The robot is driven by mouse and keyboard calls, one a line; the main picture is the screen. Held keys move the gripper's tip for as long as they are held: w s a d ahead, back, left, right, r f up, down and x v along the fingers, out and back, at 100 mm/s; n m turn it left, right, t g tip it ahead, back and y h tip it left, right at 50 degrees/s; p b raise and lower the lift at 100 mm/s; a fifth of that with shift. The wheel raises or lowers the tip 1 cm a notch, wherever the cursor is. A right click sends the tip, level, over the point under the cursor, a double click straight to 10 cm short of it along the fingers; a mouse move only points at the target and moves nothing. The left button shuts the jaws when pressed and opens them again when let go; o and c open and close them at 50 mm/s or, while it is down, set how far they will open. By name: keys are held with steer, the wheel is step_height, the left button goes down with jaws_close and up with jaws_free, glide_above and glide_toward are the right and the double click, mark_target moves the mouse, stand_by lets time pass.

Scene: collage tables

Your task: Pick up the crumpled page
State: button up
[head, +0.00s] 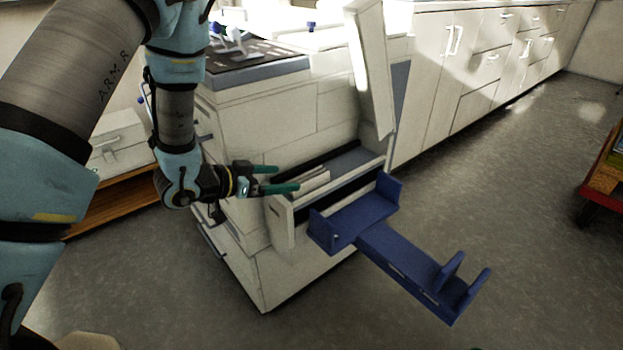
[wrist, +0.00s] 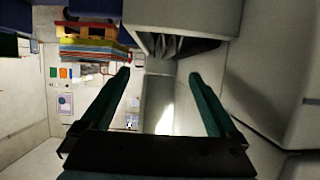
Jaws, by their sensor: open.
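My gripper (head: 287,178) is open, its two teal fingers pointing right at the open side of a white copier-like machine (head: 310,112). It also shows in the wrist view (wrist: 160,74), with nothing between its fingers. A pale ridged piece (head: 315,182) lies in the machine's opening just beyond the fingertips in the head view. I cannot tell whether it is the crumpled page. In the wrist view, a dark grey folded shape (wrist: 178,44) shows in a shadowed opening above and beyond the fingers. No page is clearly recognisable.
A tall white panel (head: 370,65) stands open above the opening. A blue tray (head: 405,258) with upright guides juts out low to the right. A lower front panel (head: 280,222) is close under the fingers.

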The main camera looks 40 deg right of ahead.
mark_target(304, 177)
steer(key=x, duration=0.8)
steer(key=shift+w+d+f+p, duration=0.1)
steer(key=shift+w+f+p, duration=0.1)
steer(key=shift+w+p, duration=0.1)
steer(key=shift+c, duration=0.3)
steer(key=c, duration=1.3)
